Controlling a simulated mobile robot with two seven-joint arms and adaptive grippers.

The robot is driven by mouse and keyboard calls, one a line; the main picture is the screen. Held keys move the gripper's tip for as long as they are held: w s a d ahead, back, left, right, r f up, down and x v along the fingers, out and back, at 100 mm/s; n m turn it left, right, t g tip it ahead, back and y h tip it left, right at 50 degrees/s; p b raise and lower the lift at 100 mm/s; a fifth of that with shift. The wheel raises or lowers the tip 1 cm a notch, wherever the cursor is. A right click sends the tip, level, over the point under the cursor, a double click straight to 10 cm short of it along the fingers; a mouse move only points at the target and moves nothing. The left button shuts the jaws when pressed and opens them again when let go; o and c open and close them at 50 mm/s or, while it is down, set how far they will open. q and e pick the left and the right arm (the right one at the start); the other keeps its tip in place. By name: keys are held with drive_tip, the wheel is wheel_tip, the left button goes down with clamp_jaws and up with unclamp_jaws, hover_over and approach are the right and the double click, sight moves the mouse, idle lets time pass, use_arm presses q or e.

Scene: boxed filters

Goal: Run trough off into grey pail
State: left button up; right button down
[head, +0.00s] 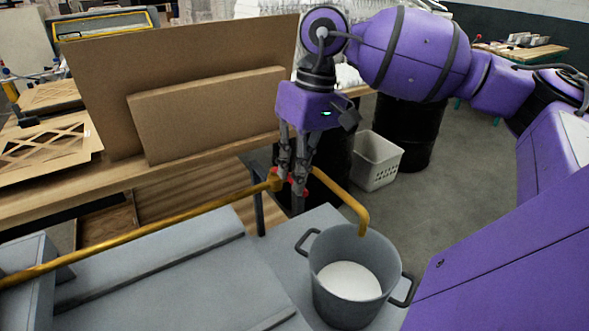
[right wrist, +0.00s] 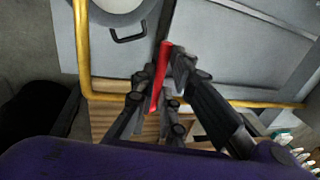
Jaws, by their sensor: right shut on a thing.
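My right gripper (head: 294,185) points down at the yellow pipe (head: 150,233) and is shut on a red valve lever (right wrist: 160,78). In the right wrist view my right gripper (right wrist: 158,85) has a finger on each side of the lever. The pipe's bent spout (head: 362,215) ends over the grey pail (head: 345,245). The pail stands upright with two dark side handles, and something white (head: 348,281) covers its bottom. I cannot tell whether anything is flowing from the spout. A grey trough-like structure (head: 150,265) lies at the left below the pipe. My left gripper is out of view.
A wooden bench (head: 190,175) with leaning brown boards (head: 215,115) stands behind the pipe. A white basket (head: 376,165) and a black drum (head: 404,135) stand on the floor beyond the pail. Open floor (head: 450,180) lies right of the basket.

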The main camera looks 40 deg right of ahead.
drive_tip(key=shift+d, duration=0.1)
idle(0.4)
drive_tip(key=c, duration=1.9)
unclamp_jaws()
drive_tip(key=shift+d, duration=0.15)
drive_tip(key=shift+o, duration=0.2)
wheel_tip(320, 180, up, 12)
drive_tip(key=d, duration=0.2)
drive_tip(key=shift+s+f, duration=0.15)
drive_tip(key=shift+d+f, duration=0.1)
